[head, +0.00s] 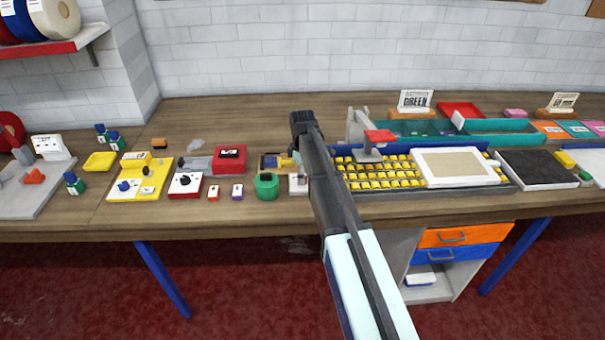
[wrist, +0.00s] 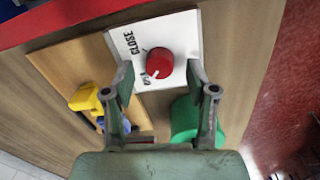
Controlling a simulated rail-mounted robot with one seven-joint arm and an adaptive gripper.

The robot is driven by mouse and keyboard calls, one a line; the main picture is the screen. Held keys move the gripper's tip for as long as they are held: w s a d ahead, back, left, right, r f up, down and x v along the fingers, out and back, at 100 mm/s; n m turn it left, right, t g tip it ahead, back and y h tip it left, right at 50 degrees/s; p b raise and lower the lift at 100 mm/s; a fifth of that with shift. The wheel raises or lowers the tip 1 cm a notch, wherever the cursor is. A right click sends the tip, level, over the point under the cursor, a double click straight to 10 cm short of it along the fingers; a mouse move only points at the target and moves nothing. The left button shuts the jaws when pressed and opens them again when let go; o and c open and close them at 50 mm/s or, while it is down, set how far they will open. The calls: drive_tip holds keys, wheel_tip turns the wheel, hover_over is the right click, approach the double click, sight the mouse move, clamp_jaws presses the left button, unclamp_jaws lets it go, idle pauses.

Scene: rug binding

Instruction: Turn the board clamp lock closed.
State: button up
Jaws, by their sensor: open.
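The board clamp lock is a round red knob (wrist: 159,62) on a white plate (wrist: 188,27) in the wrist view. The plate bears the word CLOSE and a second, partly covered word that seems to read OPEN. I cannot clearly tell which way the knob points. My gripper (wrist: 163,78) is open, with one finger on each side of the knob. I cannot tell whether the fingers touch it. In the head view the white plate (head: 297,186) shows beside my arm; the knob is hidden there.
A green round container (wrist: 186,118) stands close by my right finger. A yellow and blue piece (wrist: 88,99) sits on a wooden board at the left. In the head view, a tray of yellow pieces (head: 400,178) lies right of my arm and a red-and-grey device (head: 229,158) left.

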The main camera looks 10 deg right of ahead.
drive_tip(key=shift+f, duration=0.55)
clamp_jaws()
drive_tip(key=shift+m, duration=0.5)
drive_tip(key=m+b, duration=0.1)
drive_tip(key=m, duration=0.2)
drive_tip(key=shift+f+m, duration=0.1)
drive_tip(key=shift+m, duration=0.3)
drive_tip(key=m+b, duration=0.1)
drive_tip(key=m, duration=0.3)
drive_tip(key=shift+m, duration=0.3)
drive_tip(key=m, duration=0.4)
drive_tip(key=shift+g+b, duration=0.3)
drive_tip(key=m, duration=0.4)
drive_tip(key=shift+m, duration=0.4)
